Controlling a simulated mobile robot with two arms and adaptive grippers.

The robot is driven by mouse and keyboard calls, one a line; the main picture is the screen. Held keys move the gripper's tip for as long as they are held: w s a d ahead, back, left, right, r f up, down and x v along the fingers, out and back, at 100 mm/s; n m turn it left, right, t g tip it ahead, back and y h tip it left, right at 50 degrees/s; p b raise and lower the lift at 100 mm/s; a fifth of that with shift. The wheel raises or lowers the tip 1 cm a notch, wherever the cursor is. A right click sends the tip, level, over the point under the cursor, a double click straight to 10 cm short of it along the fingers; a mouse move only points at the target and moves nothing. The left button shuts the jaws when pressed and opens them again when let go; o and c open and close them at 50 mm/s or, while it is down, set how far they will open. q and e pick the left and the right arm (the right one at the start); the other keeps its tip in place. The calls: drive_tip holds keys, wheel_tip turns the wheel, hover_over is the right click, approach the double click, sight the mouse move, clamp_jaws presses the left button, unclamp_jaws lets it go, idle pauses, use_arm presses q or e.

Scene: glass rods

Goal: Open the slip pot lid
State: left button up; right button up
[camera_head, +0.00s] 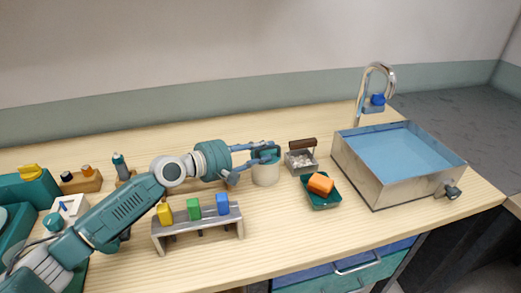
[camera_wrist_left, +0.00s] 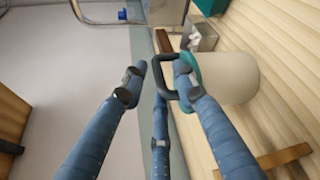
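The slip pot (camera_head: 265,175) is a cream cylinder standing upright on the wooden counter. Its teal lid (camera_head: 268,154) sits on top; in the left wrist view the pot (camera_wrist_left: 232,78) lies sideways in the picture. The lid's dark loop handle (camera_wrist_left: 158,72) points toward the space between my fingers. My left gripper (camera_head: 256,158) is at the lid from the left, with its blue fingers spread. In the left wrist view the gripper (camera_wrist_left: 160,78) is open around the handle, and one finger overlaps the lid's edge. Whether it touches is unclear. My right gripper is not in view.
A rack with yellow, green and blue blocks (camera_head: 197,225) stands in front of my left arm. A sink (camera_head: 375,180) stands farther right.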

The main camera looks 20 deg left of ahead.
use_arm(q)
drive_tip(key=c, duration=0.7)
drive_tip(key=shift+f, duration=0.1)
clamp_jaws()
drive_tip(key=shift+p, duration=0.35)
